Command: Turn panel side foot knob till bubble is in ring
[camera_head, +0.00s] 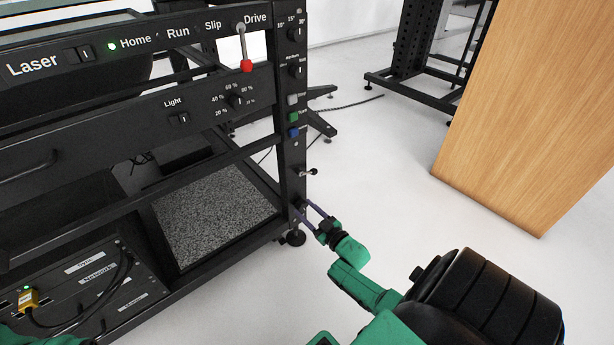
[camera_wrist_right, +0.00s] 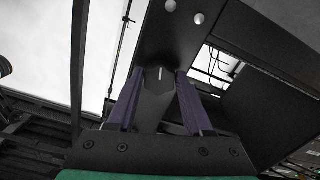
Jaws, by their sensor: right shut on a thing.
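My right gripper (camera_head: 307,213) is at the lower part of the rack's front right post, just above the black levelling foot (camera_head: 295,238). In the right wrist view its two purple fingers (camera_wrist_right: 160,76) are shut on a dark, faceted knob (camera_wrist_right: 157,98) with a light mark on its end, one finger on each side. In the head view the fingers mostly cover this knob. I cannot make out a bubble or a ring in either view. My left gripper is not in view.
A red-tipped lever (camera_head: 246,66) is on the upper panel. A wooden panel (camera_head: 530,110) stands at the right, with free white floor (camera_head: 380,190) between.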

